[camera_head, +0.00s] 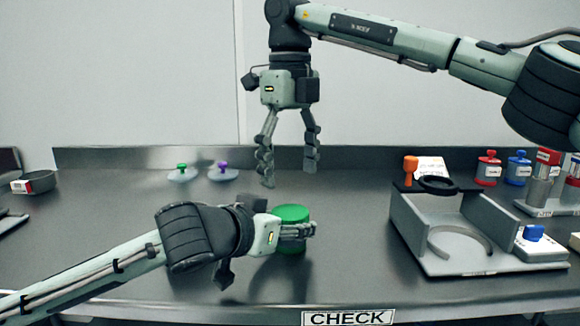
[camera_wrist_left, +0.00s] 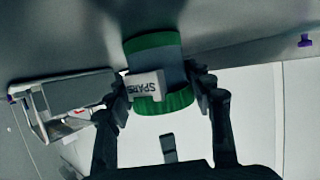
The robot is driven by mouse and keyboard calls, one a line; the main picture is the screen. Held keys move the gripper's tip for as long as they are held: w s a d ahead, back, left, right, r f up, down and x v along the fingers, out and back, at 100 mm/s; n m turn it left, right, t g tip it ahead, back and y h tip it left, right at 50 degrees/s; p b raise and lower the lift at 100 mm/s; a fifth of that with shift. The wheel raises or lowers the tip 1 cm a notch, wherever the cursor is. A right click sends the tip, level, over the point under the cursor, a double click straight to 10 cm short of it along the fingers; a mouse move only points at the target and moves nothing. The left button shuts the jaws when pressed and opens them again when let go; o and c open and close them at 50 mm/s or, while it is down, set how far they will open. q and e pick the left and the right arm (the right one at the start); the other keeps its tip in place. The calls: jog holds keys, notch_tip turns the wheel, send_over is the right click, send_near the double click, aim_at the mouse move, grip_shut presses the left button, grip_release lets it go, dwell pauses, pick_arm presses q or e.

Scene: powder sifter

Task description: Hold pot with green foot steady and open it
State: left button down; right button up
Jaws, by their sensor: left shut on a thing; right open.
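The pot with the green foot (camera_head: 291,213) stands upright on the bench, its green lid on top. My right gripper (camera_head: 290,178) points down above and slightly behind the pot, fingers apart and empty, clear of the lid. The pot's left side is hidden by my left gripper.
A grey sifter stand (camera_head: 450,262) with a black ring (camera_head: 438,184) is at the right. Red (camera_head: 487,169) and blue (camera_head: 518,170) bottles stand behind it. Two small lids, green-knobbed (camera_head: 182,173) and purple-knobbed (camera_head: 223,172), lie at the back.

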aim_at(290, 212)
notch_tip(290, 212, down, 7)
jog(key=shift+f, duration=0.1)
dwell(0.3)
jog(key=c, duration=1.2)
jog(key=n, duration=0.4)
jog(key=shift+c, duration=0.2)
jog(key=shift+a, duration=0.1)
jog(key=o, duration=1.3)
